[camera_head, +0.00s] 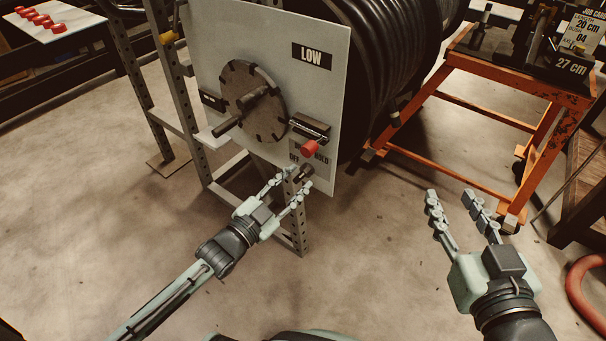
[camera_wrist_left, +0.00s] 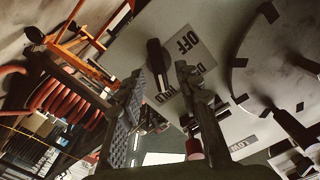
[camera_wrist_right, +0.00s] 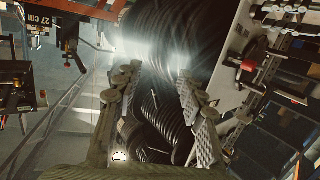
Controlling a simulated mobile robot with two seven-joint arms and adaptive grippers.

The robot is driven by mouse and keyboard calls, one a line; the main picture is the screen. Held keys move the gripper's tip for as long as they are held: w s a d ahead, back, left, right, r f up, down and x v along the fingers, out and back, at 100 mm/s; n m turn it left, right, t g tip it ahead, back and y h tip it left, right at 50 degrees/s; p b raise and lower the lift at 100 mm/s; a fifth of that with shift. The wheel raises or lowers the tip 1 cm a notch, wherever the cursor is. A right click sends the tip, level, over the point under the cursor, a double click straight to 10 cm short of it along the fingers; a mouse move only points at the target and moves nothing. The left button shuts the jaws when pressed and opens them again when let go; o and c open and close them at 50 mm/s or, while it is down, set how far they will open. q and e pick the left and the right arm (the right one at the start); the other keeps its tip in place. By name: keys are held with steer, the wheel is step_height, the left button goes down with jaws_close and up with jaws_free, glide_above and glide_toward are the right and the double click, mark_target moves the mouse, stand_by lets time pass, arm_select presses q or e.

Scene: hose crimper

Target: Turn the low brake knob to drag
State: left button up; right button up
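The low brake knob (camera_head: 304,173) is a small dark knob at the lower right corner of the pale panel (camera_head: 205,45), below the LOW sign (camera_head: 311,54). In the left wrist view the knob (camera_wrist_left: 157,62) is a dark elongated bar beside a grey label (camera_wrist_left: 190,50) reading OFF, with other words partly hidden by a finger. My left gripper (camera_head: 299,180) is open, its fingertips on either side of the knob; contact cannot be told. The knob's exact setting is unclear. My right gripper (camera_head: 452,193) is open and empty, well right of the panel.
A red knob (camera_head: 310,148) on a dark bracket sits just above the brake knob. A round disc with a handle (camera_head: 254,100) is to its left. The black hose reel (camera_head: 395,60) is behind the panel. An orange cart (camera_head: 475,65) stands at right.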

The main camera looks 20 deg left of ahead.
mark_target(298, 176)
arm_select(q)
steer(key=shift+x, duration=1.5)
arm_select(e)
steer(key=shift+w+a+r+t, duration=0.1)
steer(key=shift+a+r+t, duration=0.35)
steer(key=shift+r, duration=0.35)
